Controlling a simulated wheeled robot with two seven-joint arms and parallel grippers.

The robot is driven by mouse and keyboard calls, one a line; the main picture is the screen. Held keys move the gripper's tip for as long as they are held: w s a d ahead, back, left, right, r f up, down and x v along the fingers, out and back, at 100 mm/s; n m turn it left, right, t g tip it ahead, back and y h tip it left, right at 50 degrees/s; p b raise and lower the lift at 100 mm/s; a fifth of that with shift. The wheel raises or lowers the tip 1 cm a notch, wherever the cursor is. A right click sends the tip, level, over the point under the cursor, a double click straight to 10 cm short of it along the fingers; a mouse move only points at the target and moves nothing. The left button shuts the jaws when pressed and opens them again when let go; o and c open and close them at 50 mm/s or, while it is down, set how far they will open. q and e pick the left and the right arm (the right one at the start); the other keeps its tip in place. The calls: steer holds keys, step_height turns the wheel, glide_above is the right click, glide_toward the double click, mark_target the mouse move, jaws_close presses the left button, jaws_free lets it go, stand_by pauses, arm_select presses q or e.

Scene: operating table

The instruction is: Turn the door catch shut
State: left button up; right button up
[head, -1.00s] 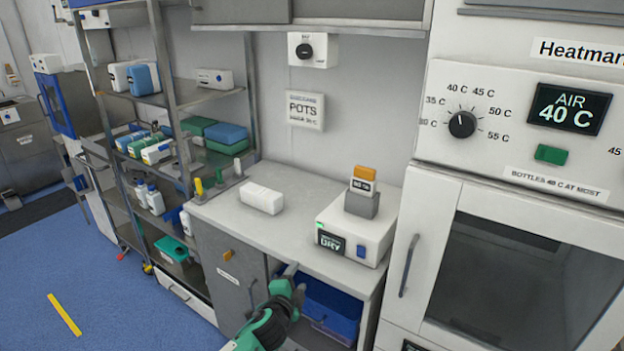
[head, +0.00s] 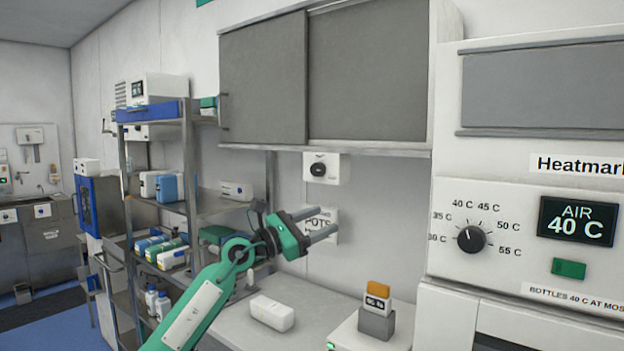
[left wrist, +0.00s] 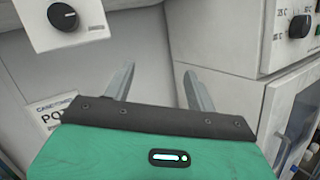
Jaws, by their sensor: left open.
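My left gripper (head: 328,221) is open and empty in the head view, raised above the worktop in front of the POTS sign (head: 331,226). Its two fingers point right and show apart in the left wrist view (left wrist: 158,72), with nothing between them. A black rotary knob (head: 318,170) on a white wall box is above the gripper; it also shows at the upper left of the left wrist view (left wrist: 62,17). The lower cupboard door with its small orange catch is out of view now. My right gripper is not in view.
A white block (head: 272,313) and a white device (head: 345,337) bearing a grey and orange block (head: 377,309) stand on the worktop (head: 236,325). A sliding-door wall cabinet (head: 263,80) hangs above. Metal shelving (head: 190,165) stands left, the warming cabinet (head: 500,270) right.

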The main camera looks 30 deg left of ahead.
arm_select(q)
steer(key=s+a+r+m+y, duration=0.35)
steer(key=a+r+y, duration=0.35)
steer(key=a+r, duration=0.35)
steer(key=p, duration=0.2)
glide_toward(315, 170)
steer(key=w+p, duration=0.1)
steer(key=w, duration=0.1)
steer(key=w+d+p, duration=0.1)
steer(key=w, duration=0.2)
steer(key=w+p, duration=0.1)
steer(key=w, duration=0.2)
steer(key=shift+w+d+r, duration=0.1)
steer(key=shift+d+r, duration=0.05)
steer(key=shift+d, duration=0.15)
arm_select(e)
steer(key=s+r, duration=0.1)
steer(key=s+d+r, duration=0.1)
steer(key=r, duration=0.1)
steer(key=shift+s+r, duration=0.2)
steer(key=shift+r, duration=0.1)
arm_select(q)
steer(key=c, duration=1)
